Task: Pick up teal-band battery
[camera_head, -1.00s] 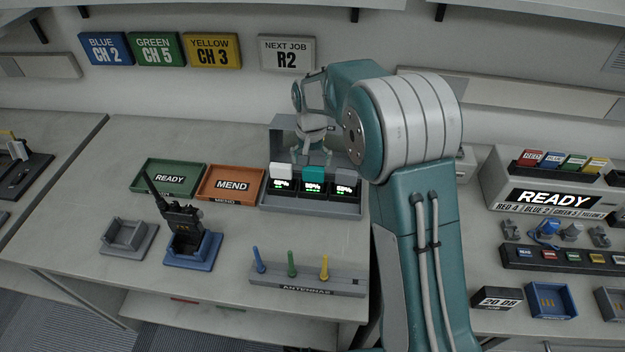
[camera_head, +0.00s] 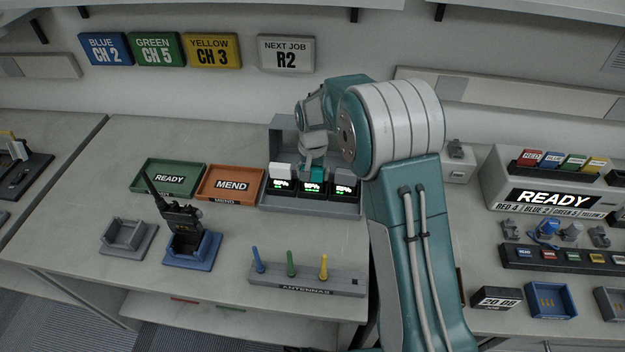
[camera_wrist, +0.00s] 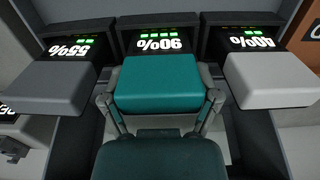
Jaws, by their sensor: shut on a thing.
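The teal-band battery (camera_wrist: 157,82) sits in the middle bay of the charger (camera_head: 340,208), under a display that reads 90% in the wrist view. My gripper (camera_wrist: 160,100) is shut on it, with one finger on each side of the teal block. In the head view the teal battery (camera_head: 317,174) shows just under my gripper (camera_head: 312,170), partly covered by the fingers. A white battery (camera_wrist: 268,80) and a dark grey battery (camera_wrist: 50,87) stand in the bays on either side, close to my fingers.
An orange MEND tray (camera_head: 230,183) and a green READY tray (camera_head: 168,178) lie left of the charger. A radio (camera_head: 182,222) stands in a blue cradle beside an empty grey cradle (camera_head: 128,237). An antenna rack (camera_head: 308,281) is in front. Bench between them is clear.

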